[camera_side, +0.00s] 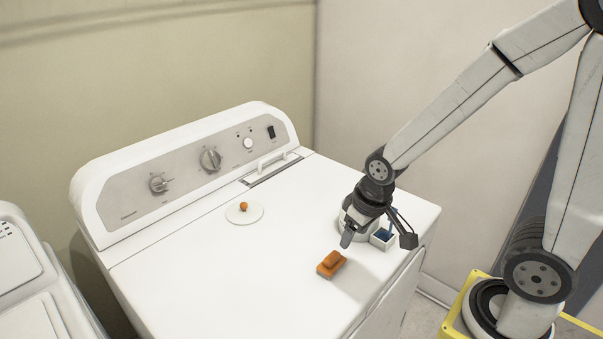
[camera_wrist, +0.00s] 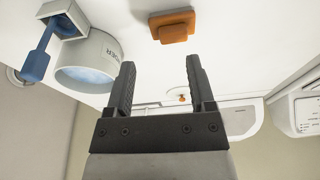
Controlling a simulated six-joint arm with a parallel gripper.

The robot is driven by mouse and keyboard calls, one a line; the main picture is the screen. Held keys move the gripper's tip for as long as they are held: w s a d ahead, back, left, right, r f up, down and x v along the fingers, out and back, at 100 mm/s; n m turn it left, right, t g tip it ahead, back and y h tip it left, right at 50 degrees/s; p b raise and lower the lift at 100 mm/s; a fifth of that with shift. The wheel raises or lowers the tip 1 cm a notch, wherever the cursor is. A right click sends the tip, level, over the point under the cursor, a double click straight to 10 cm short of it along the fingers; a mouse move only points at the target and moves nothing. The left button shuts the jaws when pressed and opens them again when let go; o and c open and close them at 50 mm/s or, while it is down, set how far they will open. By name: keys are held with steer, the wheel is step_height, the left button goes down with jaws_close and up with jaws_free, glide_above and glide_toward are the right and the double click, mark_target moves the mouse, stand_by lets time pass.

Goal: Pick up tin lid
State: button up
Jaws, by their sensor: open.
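The tin lid (camera_side: 243,215) is a flat white disc with a small orange knob. It lies on the white machine top, left of centre in the side view. In the wrist view it is small and far off, with its knob (camera_wrist: 182,98) showing between my fingers. My gripper (camera_side: 347,238) is at the right of the machine top, well apart from the lid. In the wrist view my gripper (camera_wrist: 160,85) has its two dark fingers spread, with nothing between them. A white round tin (camera_wrist: 95,62) with lettering and a bluish inside stands beside my gripper, partly hidden in the side view.
An orange block (camera_side: 331,264) with a raised top lies near the front of the machine top (camera_side: 230,280). A small white box (camera_side: 382,238) with a blue-handled tool (camera_wrist: 38,62) stands by the tin. The control panel (camera_side: 200,160) rises along the back. The middle is clear.

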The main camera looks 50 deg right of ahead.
steer(key=w+r+m, duration=0.1)
steer(key=w+m, duration=1.3)
steer(key=w, duration=0.2)
steer(key=m+y, duration=0.1)
steer(key=m, duration=1.6)
glide_toward(244, 204)
steer(key=f, duration=0.1)
steer(key=shift+d+f, duration=0.1)
steer(key=shift+f, duration=0.15)
steer(key=shift+f, duration=0.1)
steer(key=shift+x, duration=1.15)
steer(key=shift+w, duration=0.1)
steer(key=shift+x, duration=2.6)
steer(key=shift+w, duration=0.2)
